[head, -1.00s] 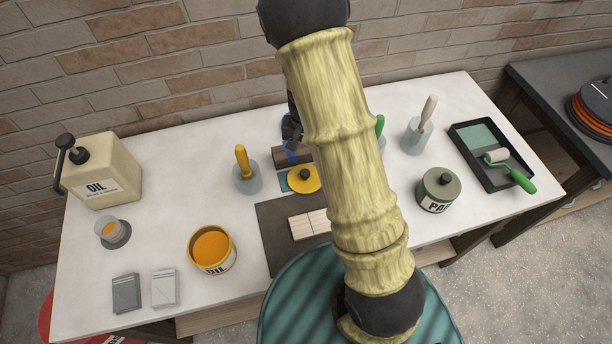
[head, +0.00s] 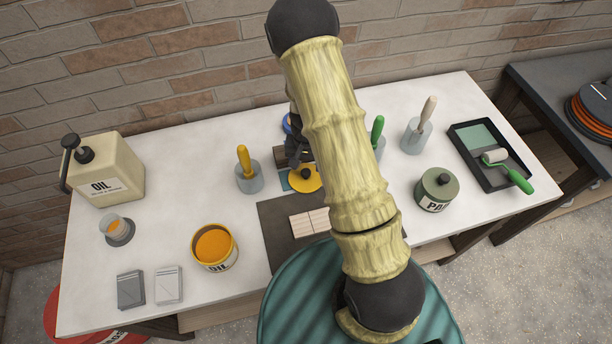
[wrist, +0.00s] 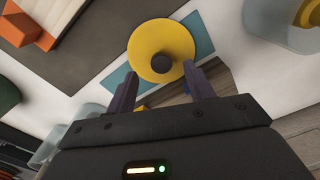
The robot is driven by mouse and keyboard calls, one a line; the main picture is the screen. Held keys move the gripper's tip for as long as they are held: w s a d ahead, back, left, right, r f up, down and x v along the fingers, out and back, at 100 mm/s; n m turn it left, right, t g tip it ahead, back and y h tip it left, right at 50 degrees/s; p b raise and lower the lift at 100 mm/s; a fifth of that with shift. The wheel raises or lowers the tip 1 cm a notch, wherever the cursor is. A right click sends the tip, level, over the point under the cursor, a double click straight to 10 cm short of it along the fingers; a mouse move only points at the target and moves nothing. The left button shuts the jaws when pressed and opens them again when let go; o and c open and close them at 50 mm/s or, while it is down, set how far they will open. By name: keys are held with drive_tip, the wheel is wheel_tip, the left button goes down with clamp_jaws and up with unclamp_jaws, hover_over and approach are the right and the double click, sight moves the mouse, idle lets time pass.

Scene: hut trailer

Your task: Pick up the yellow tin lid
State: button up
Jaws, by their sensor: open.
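The yellow tin lid (head: 306,179) is a flat disc with a dark knob on top. It lies on a small teal sheet (head: 285,181) at the back edge of a dark mat. In the wrist view the lid (wrist: 150,40) is just ahead of my fingertips, its knob (wrist: 161,63) nearly level with them and between their lines. My gripper (wrist: 162,82) is open and empty, its two dark fingers apart on either side of the knob's line. In the head view my gripper (head: 298,150) is just behind the lid and partly hidden by my arm.
A yellow-handled brush in a cup (head: 248,170) stands close left of the lid. A yellow oil tin (head: 214,250), an oil can (head: 112,172) and a green paint tin (head: 437,190) stand further off. The dark mat (head: 280,220) holds a pale wooden block (head: 309,222).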

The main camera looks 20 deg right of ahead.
sight(306, 172)
drive_tip(key=shift+w+f+p, duration=0.2)
drive_tip(key=shift+f+p, duration=0.55)
drive_tip(key=shift+f, duration=1.3)
drive_tip(key=c, duration=1)
